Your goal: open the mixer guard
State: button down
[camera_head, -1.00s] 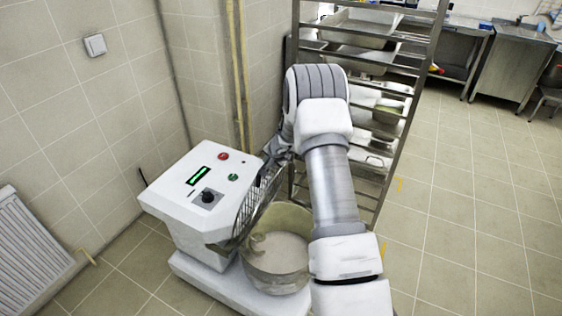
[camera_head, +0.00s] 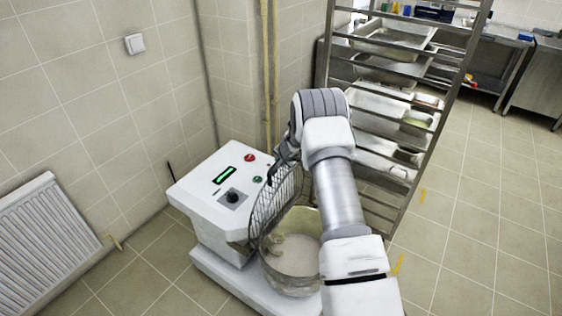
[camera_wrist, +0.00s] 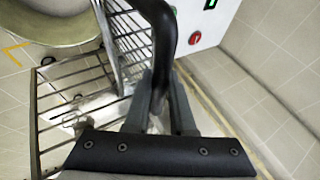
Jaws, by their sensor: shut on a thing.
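The mixer is a white machine (camera_head: 215,195) with a metal bowl (camera_head: 293,278) holding pale contents. Its wire mesh guard (camera_head: 268,212) stands steeply raised between the control panel and the bowl's opening, so the bowl is uncovered. The mesh also shows in the wrist view (camera_wrist: 130,45). My gripper (camera_head: 286,157) is at the guard's upper edge, partly hidden by my arm. In the wrist view my gripper (camera_wrist: 163,85) is shut on a thick black curved bar (camera_wrist: 158,22) beside the mesh, apparently the guard's rim or handle.
A tall metal rack (camera_head: 440,105) with trays stands close behind and right of my arm. Tiled walls and yellow pipes (camera_head: 268,75) are behind the mixer. A radiator (camera_head: 42,235) is at left. The floor at right (camera_head: 480,240) is clear.

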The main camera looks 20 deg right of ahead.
jog(key=c, duration=0.8)
grip_release()
jog(key=shift+o, duration=0.2)
jog(key=shift+s+r+b, duration=0.3)
jog(key=shift+s+r, duration=0.05)
jog(key=b+v, duration=0.1)
jog(key=v, duration=1.5)
jog(key=shift+r+b, duration=0.2)
jog(key=shift+b, duration=0.2)
